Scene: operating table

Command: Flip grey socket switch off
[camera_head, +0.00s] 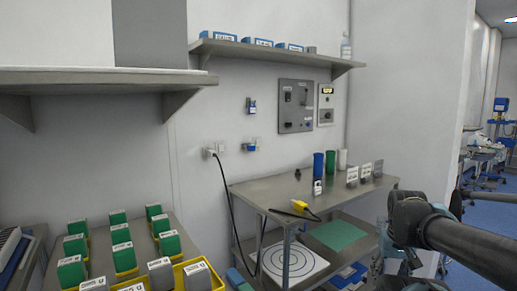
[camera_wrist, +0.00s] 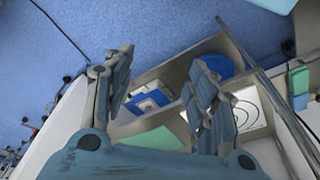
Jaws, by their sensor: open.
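Pale wall sockets (camera_head: 221,147) are on the back wall in the head view, left of the steel table. A plug (camera_head: 210,153) with a black cable sits at them. A grey panel (camera_head: 295,106) with knobs and switches hangs further right, beside a smaller grey panel (camera_head: 326,104). I cannot tell which small part is the grey socket switch, or its position. My gripper (camera_wrist: 163,68) is open and empty in the wrist view, pointing down over a lower shelf and the blue floor. It is far right of the wall sockets, and no socket shows in the wrist view.
The steel table (camera_head: 260,190) carries a yellow-and-black tool (camera_head: 299,205), a green cylinder (camera_head: 330,163), a blue cylinder (camera_head: 318,166) and small labelled blocks. A shelf (camera_head: 270,52) is above the panels. Green boxes (camera_head: 121,234) fill the table at lower left.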

